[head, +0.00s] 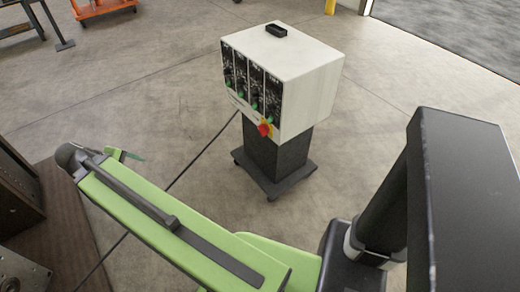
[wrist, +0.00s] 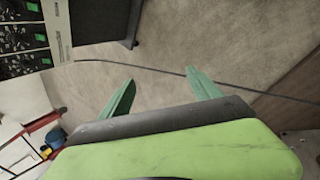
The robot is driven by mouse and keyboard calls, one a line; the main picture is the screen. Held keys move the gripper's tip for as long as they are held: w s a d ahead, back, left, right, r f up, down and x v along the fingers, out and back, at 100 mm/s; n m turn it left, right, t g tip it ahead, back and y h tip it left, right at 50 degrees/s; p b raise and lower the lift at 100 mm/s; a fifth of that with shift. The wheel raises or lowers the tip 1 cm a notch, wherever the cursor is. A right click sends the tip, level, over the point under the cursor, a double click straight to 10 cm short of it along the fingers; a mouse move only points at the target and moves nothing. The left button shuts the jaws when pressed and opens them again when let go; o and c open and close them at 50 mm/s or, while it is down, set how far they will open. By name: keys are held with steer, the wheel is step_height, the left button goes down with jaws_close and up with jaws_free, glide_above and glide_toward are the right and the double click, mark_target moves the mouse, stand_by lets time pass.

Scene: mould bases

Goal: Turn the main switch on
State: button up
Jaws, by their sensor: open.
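A white control box (head: 305,75) stands on a dark wheeled pedestal (head: 275,150) in the middle of the head view. Its black front panels carry several green knobs. A red rotary switch (head: 264,129) on a yellow plate sits at the front's lower right corner, and I take it for the main switch; I cannot read its setting. My gripper (head: 125,154) is at the left of the head view, well apart from the box. In the wrist view its two green fingers (wrist: 165,82) are spread and empty. Part of the panels (wrist: 25,40) shows at the wrist view's upper left; I cannot make out the switch there.
A black cable (head: 200,155) runs across the floor from the box. A brown surface with dark metal blocks (head: 15,200) is at the lower left. An orange cart (head: 100,8) is at the back left. The concrete floor around the pedestal is mostly clear.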

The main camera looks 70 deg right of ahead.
steer(key=s+d+f+g+h+b, duration=0.25)
steer(key=s+d+f+b, duration=0.3)
steer(key=d+b, duration=0.4)
steer(key=s+d+f+g+h+b, duration=0.1)
steer(key=s+d+f+h+b, duration=0.25)
steer(key=d+f+b, duration=0.4)
steer(key=n+g+h+b, duration=0.25)
steer(key=g+b, duration=0.25)
steer(key=b, duration=0.8)
glide_toward(263, 130)
steer(key=x, duration=0.7)
steer(key=shift+s+d+f+m, duration=0.2)
steer(key=shift+s+d+m, duration=0.05)
steer(key=shift+m, duration=0.2)
steer(key=shift+h, duration=0.25)
